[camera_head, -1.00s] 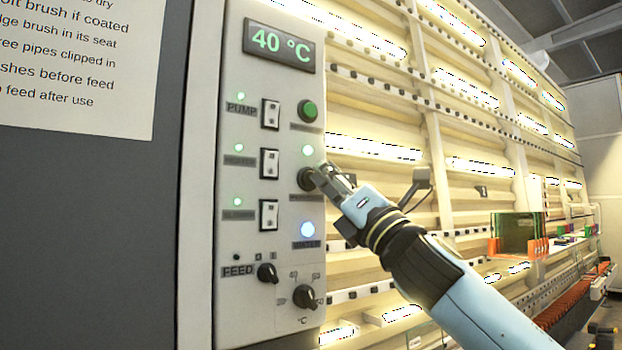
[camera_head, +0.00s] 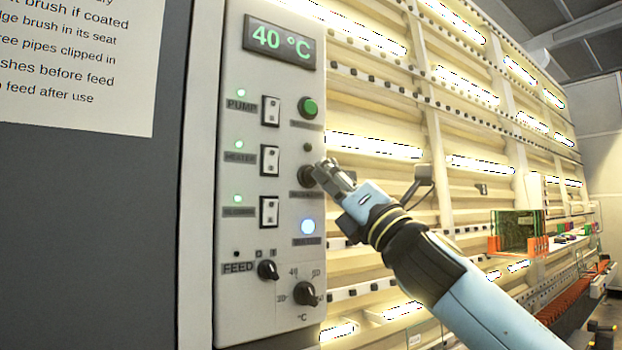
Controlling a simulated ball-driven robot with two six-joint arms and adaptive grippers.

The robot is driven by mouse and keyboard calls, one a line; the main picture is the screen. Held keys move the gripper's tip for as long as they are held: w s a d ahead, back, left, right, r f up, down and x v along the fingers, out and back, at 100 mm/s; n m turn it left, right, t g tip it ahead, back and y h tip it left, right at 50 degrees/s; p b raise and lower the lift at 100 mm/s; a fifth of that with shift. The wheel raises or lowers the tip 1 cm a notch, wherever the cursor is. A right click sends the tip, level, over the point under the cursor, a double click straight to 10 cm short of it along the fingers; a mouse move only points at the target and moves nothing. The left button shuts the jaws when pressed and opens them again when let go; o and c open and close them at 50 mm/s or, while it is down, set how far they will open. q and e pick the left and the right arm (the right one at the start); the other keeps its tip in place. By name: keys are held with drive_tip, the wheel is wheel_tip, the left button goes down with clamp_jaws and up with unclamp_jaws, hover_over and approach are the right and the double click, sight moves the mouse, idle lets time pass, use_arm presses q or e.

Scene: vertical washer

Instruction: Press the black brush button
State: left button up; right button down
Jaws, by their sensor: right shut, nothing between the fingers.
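The control panel (camera_head: 232,300) stands upright left of centre. The black brush button (camera_head: 305,173) is a round dark knob in its right column, partly hidden behind my right gripper. A small lamp (camera_head: 307,147) just above it is dark. My right gripper (camera_head: 322,170) comes in from the lower right with its fingers shut and empty, tips at the black button's right side. I cannot tell whether the tips touch the button. My left gripper is not in view.
A green button (camera_head: 308,108) sits above, and a lit blue-white button (camera_head: 307,227) sits below. Three white rocker switches line the panel's left column, such as the pump switch (camera_head: 270,111). The feed knob (camera_head: 268,270) and temperature knob (camera_head: 305,293) are lower down. The lit washer racks are behind my arm.

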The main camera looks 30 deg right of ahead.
drive_tip(key=shift+s, duration=0.45)
drive_tip(key=s+b, duration=0.4)
drive_tip(key=s, duration=0.1)
drive_tip(key=shift+d, duration=0.2)
idle(0.7)
